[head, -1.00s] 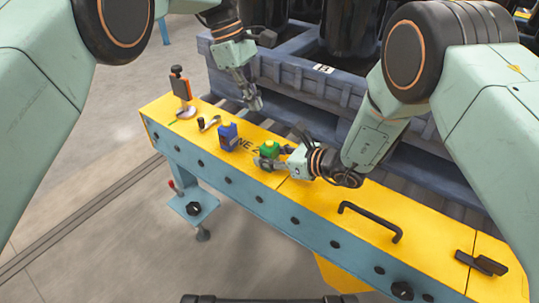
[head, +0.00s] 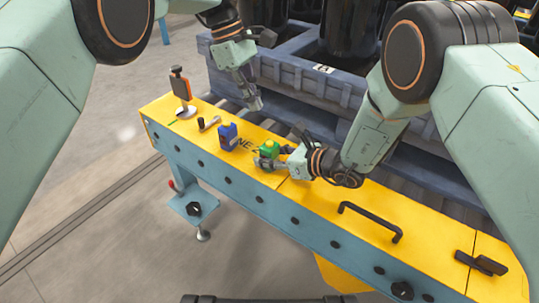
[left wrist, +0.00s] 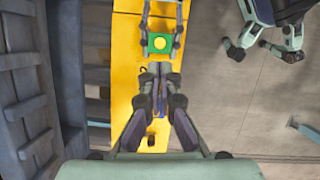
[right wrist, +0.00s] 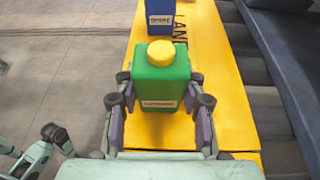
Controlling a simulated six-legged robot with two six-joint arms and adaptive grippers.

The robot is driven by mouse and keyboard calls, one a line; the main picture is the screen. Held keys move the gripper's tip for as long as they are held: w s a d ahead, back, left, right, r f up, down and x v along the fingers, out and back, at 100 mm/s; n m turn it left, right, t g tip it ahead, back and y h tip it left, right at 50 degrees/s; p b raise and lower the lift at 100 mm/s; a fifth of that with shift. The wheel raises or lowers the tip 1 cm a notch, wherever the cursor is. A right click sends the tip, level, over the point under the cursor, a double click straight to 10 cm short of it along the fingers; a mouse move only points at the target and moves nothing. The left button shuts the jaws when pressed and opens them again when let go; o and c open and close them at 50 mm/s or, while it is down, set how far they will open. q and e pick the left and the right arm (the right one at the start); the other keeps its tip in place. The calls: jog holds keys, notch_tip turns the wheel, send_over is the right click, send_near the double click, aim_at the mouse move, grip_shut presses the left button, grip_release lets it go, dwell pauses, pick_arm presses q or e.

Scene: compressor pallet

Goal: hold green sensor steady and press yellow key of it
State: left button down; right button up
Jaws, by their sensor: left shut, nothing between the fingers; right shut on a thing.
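The green sensor (head: 268,147) stands upright on the yellow bench top, with its round yellow key (right wrist: 161,52) on top. My right gripper (right wrist: 160,103) is shut on the green sensor, one finger on each side, and a label shows on its near face. My left gripper (head: 257,104) is shut and empty, above the back edge of the bench and apart from the sensor. In the left wrist view the shut fingertips (left wrist: 154,68) lie just below the green sensor (left wrist: 160,43) and its yellow key in the picture. The sensor's lower part is partly hidden by the right gripper in the head view.
A blue sensor (head: 228,136) stands left of the green one. Beyond it are a small dark-handled tool (head: 208,123) and an orange-and-black device (head: 181,88) on a stand. A black handle (head: 371,220) rises from the bench at right. A blue-grey pallet crate (head: 310,80) stands behind.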

pick_arm(q)
notch_tip(320, 180, up, 5)
send_over(266, 144)
jog(key=w+a, duration=0.2)
jog(key=s+d+r+n+t+h, duration=0.1)
jog(key=s+d+t+h, duration=0.15)
jog(key=d+h, duration=0.25)
jog(key=a+f+t, duration=0.1)
jog(key=a+f+n+t, duration=0.1)
jog(key=f, duration=0.1)
jog(key=a+f+t, duration=0.1)
jog(key=t, duration=0.1)
jog(key=shift+w+f+n+y, duration=0.2)
jog(key=shift+w+n+y, duration=0.05)
jog(key=shift+n+y, duration=0.05)
jog(key=shift+f, duration=4.4)
jog(key=shift+f, duration=0.4)
